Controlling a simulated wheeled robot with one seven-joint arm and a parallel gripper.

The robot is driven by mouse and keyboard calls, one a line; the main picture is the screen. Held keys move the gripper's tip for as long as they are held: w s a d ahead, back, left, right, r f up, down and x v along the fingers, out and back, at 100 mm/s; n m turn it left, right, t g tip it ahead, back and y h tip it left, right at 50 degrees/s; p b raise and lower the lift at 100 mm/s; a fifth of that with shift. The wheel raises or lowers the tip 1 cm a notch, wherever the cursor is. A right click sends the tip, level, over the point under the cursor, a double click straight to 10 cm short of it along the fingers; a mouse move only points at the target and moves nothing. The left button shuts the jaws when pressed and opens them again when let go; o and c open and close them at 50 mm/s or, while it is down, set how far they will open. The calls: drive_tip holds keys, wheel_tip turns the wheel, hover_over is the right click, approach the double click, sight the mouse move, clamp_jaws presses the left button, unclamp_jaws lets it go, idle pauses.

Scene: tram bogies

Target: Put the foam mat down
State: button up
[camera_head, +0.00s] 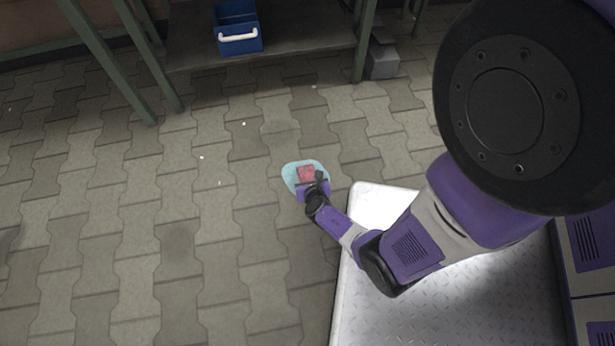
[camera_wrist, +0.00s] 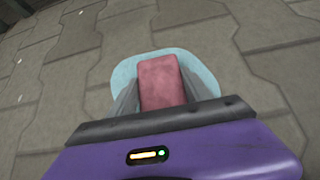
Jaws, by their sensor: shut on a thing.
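The foam mat (camera_head: 290,175) is a light blue, rounded sheet with a pinkish-red block (camera_head: 305,173) over its middle. In the wrist view the blue mat (camera_wrist: 125,75) spreads out beyond both fingers, and the red block (camera_wrist: 160,82) sits between them. My gripper (camera_head: 309,181) is shut on the red block, which looks like the mat's grip part. The near edge of the mat is hidden by my fingers and hand in the wrist view (camera_wrist: 163,95). The mat is over the paving; I cannot tell whether it touches it.
Grey interlocking paving (camera_head: 215,225) is open and clear around the mat, with a few tiny white specks. A green-legged bench (camera_head: 150,60) stands at the back, with a blue crate (camera_head: 236,25) on its lower shelf. A grey box (camera_head: 382,62) stands beside its right leg.

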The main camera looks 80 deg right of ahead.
drive_tip(key=o, duration=1.3)
